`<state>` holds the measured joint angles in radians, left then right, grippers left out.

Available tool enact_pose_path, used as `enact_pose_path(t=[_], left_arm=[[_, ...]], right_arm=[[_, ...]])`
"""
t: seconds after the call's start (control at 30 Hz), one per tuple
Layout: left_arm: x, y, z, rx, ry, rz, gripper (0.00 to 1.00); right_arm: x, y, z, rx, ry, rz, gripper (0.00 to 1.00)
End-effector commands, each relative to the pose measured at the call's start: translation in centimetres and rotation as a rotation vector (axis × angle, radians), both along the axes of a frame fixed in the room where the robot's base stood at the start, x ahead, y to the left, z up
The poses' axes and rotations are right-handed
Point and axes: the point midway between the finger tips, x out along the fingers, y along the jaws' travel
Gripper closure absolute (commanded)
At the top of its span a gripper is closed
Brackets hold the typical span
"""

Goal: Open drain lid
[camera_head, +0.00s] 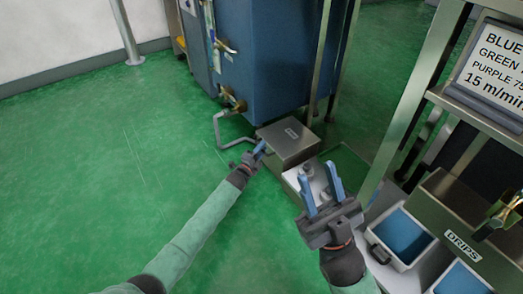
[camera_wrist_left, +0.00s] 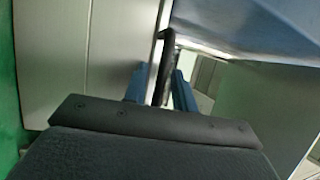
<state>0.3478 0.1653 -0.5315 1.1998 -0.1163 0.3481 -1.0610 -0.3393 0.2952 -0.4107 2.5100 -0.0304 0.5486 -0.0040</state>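The drain lid (camera_head: 288,138) is a grey metal plate with a small label, on top of a low box beside the blue machine. My left gripper (camera_head: 259,151) is at its near left edge. In the left wrist view, a dark bar-shaped handle (camera_wrist_left: 166,48) stands between the two blue fingers of my left gripper (camera_wrist_left: 160,88), with a finger close against each side; a grey metal panel fills the left there. The handle is hidden in the head view. My right gripper (camera_head: 322,183) is open and empty, right of and nearer than the lid.
The blue machine (camera_head: 270,65) stands behind the lid, with a grey bent pipe (camera_head: 219,128) at left. A blue-lined tray (camera_head: 403,236) and a DRIPS trough (camera_head: 450,225) are at lower right. A metal frame post (camera_head: 410,100) stands at right. The green floor at left is clear.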

Motion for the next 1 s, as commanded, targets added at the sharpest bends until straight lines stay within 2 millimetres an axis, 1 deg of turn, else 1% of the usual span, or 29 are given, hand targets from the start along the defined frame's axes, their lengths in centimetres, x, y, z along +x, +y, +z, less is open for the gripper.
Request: enact_pose_path(t=[0.03, 0.1, 0.13, 0.37, 0.57, 0.73, 1.0], left_arm=[[0.0, 0.0, 0.0, 0.000, 0.000, 0.000, 0.84], [0.0, 0.0, 0.0, 0.000, 0.000, 0.000, 0.98], [0.0, 0.0, 0.0, 0.000, 0.000, 0.000, 1.00], [0.0, 0.0, 0.0, 0.001, 0.001, 0.000, 1.00], [0.0, 0.0, 0.5, 0.009, 0.006, 0.000, 1.00], [0.0, -0.1, 1.3, 0.027, 0.018, -0.001, 1.00], [0.0, -0.1, 2.1, 0.057, 0.037, -0.002, 1.00]], right_arm=[[0.0, 0.0, 0.0, 0.000, 0.000, 0.000, 0.64], [0.0, 0.0, 0.0, 0.001, -0.001, -0.001, 0.64], [0.0, 0.0, 0.0, 0.001, -0.001, -0.001, 0.64], [0.0, 0.0, 0.1, 0.001, -0.002, -0.001, 0.64], [-0.4, 0.0, 0.8, 0.005, -0.016, -0.002, 0.64], [-2.4, 0.2, 1.5, 0.078, -0.025, -0.016, 0.64], [-4.5, 0.3, 2.8, 0.140, -0.060, -0.042, 0.64]])
